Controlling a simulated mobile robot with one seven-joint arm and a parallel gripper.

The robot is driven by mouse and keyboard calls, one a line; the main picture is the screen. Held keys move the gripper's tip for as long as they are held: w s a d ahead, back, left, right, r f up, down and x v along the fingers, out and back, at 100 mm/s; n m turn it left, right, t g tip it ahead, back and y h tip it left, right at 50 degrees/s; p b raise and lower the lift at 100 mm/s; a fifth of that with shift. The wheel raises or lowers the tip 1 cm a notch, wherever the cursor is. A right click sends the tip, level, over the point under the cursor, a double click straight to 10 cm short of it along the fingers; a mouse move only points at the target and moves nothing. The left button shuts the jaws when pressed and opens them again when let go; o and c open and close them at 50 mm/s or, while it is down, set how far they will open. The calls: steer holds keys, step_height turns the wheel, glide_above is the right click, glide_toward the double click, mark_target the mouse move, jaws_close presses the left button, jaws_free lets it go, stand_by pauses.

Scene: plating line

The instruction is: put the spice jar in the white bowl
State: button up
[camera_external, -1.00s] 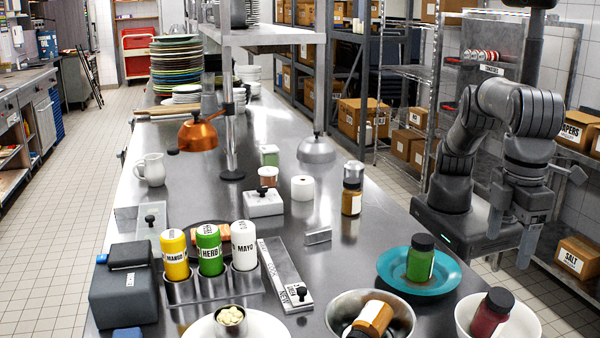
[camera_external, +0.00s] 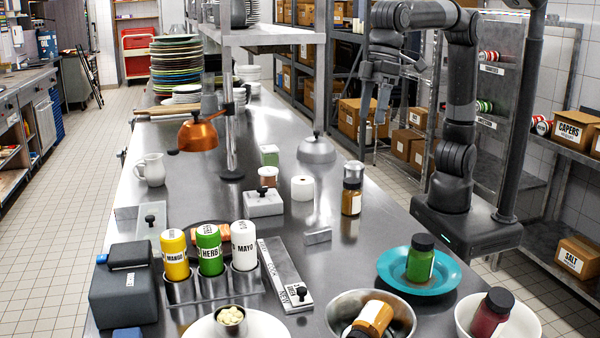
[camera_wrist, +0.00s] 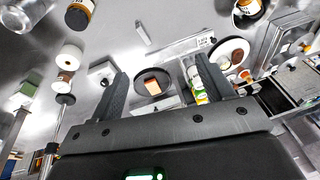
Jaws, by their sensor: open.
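A spice jar with orange-brown contents, a white label and a dark lid (camera_external: 351,199) stands upright on the steel counter, right of centre; it appears at the top left of the wrist view (camera_wrist: 79,14). The white bowl (camera_external: 529,322) is at the bottom right, with a dark-red jar (camera_external: 488,318) leaning in it. A green jar (camera_external: 420,264) stands in a teal bowl (camera_external: 452,276), and an orange jar (camera_external: 376,317) lies tilted in a metal bowl (camera_external: 341,309). My gripper (camera_external: 374,114) is open and empty, raised above the counter's far right side, apart from every jar.
A rack holds mango, herb and mayo bottles (camera_external: 210,250). A white roll (camera_external: 302,188) and a small lidded box (camera_external: 264,203) are left of the upright jar.

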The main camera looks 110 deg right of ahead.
steer(key=s+d+f+t, duration=0.1)
steer(key=s+d+f, duration=0.1)
steer(key=s+d, duration=0.35)
steer(key=s+d+f, duration=0.1)
steer(key=s+d, duration=0.2)
steer(key=d, duration=0.6)
steer(key=s+d+f+t+h, duration=0.1)
steer(key=s+d+f+t, duration=0.1)
steer(key=s+d+f, duration=0.7)
steer(key=shift+s+f+n, duration=0.2)
steer(key=shift+s+n, duration=0.2)
steer(key=shift+s, duration=0.85)
